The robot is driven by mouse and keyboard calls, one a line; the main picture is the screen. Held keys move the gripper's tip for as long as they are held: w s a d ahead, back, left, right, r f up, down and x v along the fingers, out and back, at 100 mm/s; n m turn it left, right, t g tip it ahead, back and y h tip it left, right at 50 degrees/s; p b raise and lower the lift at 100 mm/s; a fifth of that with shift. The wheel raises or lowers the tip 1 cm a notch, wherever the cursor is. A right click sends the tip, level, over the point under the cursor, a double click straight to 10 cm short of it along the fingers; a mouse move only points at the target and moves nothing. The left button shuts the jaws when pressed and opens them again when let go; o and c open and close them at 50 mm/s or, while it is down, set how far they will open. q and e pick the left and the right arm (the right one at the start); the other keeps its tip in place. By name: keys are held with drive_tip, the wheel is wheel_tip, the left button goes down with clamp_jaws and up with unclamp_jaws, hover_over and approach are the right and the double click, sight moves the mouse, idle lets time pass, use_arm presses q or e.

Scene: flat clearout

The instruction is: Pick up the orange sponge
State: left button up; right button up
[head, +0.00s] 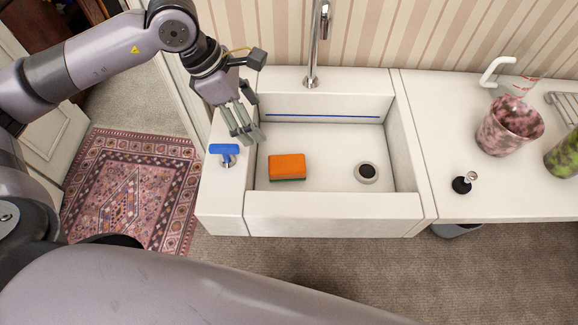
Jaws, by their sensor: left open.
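The orange sponge (287,165) lies flat on the floor of the white sink (330,215), near its left side. A dark green layer shows along its lower front edge. My left gripper (248,133) is open and empty, fingers pointing down, above the left rim of the sink. It is up and to the left of the sponge in the picture and apart from it. My right gripper is not in view.
A blue-handled object (225,150) stands on the counter left of the sink, close below my left gripper. A tall faucet (314,45) rises behind the sink. The drain (367,172) is right of the sponge.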

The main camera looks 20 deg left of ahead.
use_arm(q)
wheel_tip(320, 180, down, 4)
drive_tip(key=b, duration=0.3)
drive_tip(key=p, duration=0.1)
approach(287, 163)
drive_tip(key=x, duration=0.5)
drive_tip(key=shift+s+a, duration=0.1)
drive_tip(key=p+x, duration=0.1)
drive_tip(key=x, duration=0.4)
drive_tip(key=shift+w+d+f+p, duration=0.2)
drive_tip(key=shift+d+f+p, duration=0.05)
drive_tip(key=shift+d+p, duration=0.05)
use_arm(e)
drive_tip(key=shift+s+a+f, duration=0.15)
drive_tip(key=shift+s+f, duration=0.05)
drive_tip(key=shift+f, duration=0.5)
use_arm(q)
drive_tip(key=shift+f+b, duration=0.3)
drive_tip(key=shift+b, duration=0.1)
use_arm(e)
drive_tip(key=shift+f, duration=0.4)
use_arm(q)
drive_tip(key=shift+c, duration=0.2)
drive_tip(key=c, duration=1.2)
